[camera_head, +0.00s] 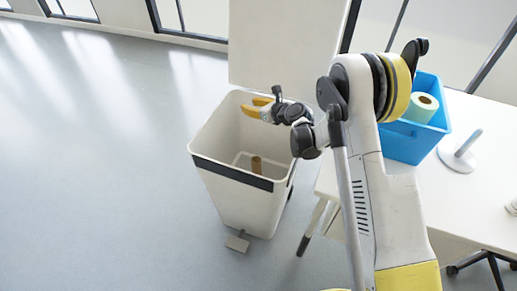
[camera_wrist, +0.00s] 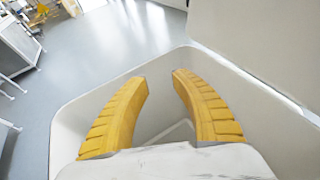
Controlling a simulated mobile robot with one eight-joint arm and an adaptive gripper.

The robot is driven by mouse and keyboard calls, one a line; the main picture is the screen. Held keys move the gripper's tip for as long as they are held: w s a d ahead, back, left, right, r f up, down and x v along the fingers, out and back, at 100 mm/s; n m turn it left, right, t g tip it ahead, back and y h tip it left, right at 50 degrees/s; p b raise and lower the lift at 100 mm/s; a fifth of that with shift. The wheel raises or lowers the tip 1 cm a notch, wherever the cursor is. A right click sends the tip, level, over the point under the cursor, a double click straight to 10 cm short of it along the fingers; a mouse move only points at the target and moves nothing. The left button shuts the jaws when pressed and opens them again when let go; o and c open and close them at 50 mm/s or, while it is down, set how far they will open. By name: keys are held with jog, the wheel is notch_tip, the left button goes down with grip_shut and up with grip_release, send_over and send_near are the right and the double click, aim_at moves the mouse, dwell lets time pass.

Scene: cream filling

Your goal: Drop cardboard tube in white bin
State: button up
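The white bin (camera_head: 232,203) stands on the floor with its lid (camera_head: 282,45) raised behind it. The brown cardboard tube (camera_head: 256,164) is inside the bin, near the bottom, apart from my gripper. My gripper (camera_head: 254,106), with yellow fingers, is over the bin's opening near its back side. In the wrist view, the two yellow fingers (camera_wrist: 160,76) are spread apart with nothing between them. The bin's rim (camera_wrist: 93,97) surrounds them in that view; the tube does not show there.
A white table (camera_head: 470,120) is right of the bin. On it are a blue crate (camera_head: 405,146) with a green roll (camera_head: 420,110) inside and a white holder with an upright post (camera_head: 460,155). The floor left of the bin is clear.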

jog(key=v, duration=1.2)
